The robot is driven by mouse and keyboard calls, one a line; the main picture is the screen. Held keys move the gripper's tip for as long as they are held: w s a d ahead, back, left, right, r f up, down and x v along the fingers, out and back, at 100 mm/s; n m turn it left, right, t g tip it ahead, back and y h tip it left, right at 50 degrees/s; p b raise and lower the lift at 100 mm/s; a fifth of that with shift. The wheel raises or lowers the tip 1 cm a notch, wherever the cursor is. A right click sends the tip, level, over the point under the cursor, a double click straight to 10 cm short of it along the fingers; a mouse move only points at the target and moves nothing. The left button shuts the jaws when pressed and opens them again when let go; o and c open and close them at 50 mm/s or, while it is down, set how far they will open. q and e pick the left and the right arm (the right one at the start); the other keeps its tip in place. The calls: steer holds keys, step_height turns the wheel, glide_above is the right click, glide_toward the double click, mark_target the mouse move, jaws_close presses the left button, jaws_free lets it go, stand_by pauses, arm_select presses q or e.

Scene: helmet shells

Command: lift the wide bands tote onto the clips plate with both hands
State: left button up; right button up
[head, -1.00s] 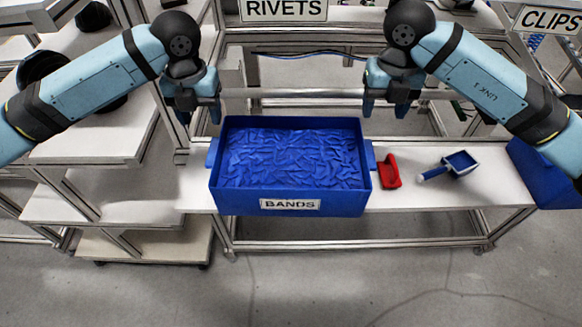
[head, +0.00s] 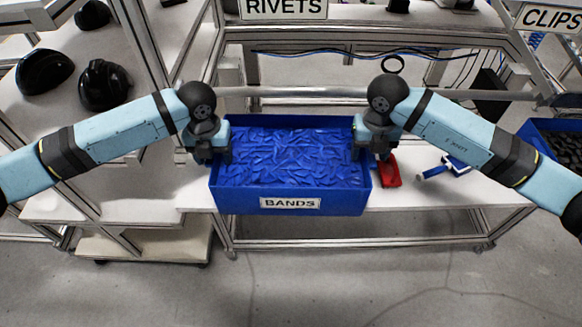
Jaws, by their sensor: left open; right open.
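The wide blue bands tote (head: 240,203), labelled BANDS and full of blue strips, sits on the white table. My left gripper (head: 210,158) is open at the tote's left end, over its left handle, which it mostly hides. My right gripper (head: 372,156) is open at the tote's right end, over the right handle, which is also hidden. I cannot tell whether either gripper touches the tote. The CLIPS sign (head: 549,18) is at the upper right; I cannot make out a clips plate.
A blue bin (head: 560,150) with dark contents is at the right edge. Black helmet shells (head: 104,85) sit on the left shelf. A rail runs behind the tote.

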arm_select(q)
jaws_close()
arm_select(e)
jaws_close()
arm_select(q)
steer(key=shift+a, duration=0.1)
stand_by(1.1)
steer(key=shift+w+r, duration=0.15)
steer(key=shift+r, duration=0.05)
arm_select(e)
steer(key=shift+w+r, duration=0.25)
